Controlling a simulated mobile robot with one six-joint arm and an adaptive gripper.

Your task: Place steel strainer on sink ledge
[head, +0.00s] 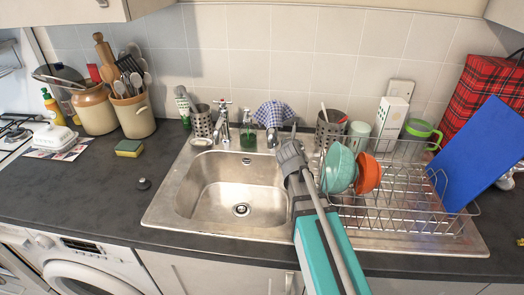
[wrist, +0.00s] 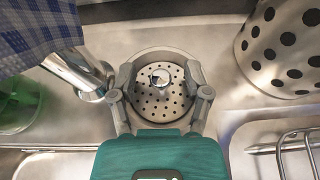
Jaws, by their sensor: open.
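The steel strainer (wrist: 159,104) is a round perforated disc with a small centre knob. In the wrist view it lies flat on the metal sink ledge (wrist: 225,112), inside a wider pale ring. My gripper (wrist: 160,82) is open, with one finger on each side of the strainer. Nothing is held between the fingers, and I cannot tell whether they touch its rim. In the head view my gripper (head: 290,150) is over the back ledge right of the basin, and my arm hides the strainer there.
The tap (wrist: 82,72) with a checked cloth (wrist: 35,30) stands close left of my gripper. A perforated steel holder (wrist: 283,50) stands close right. A dish rack (head: 400,205) with bowls is farther right. The sink basin (head: 225,190) is empty.

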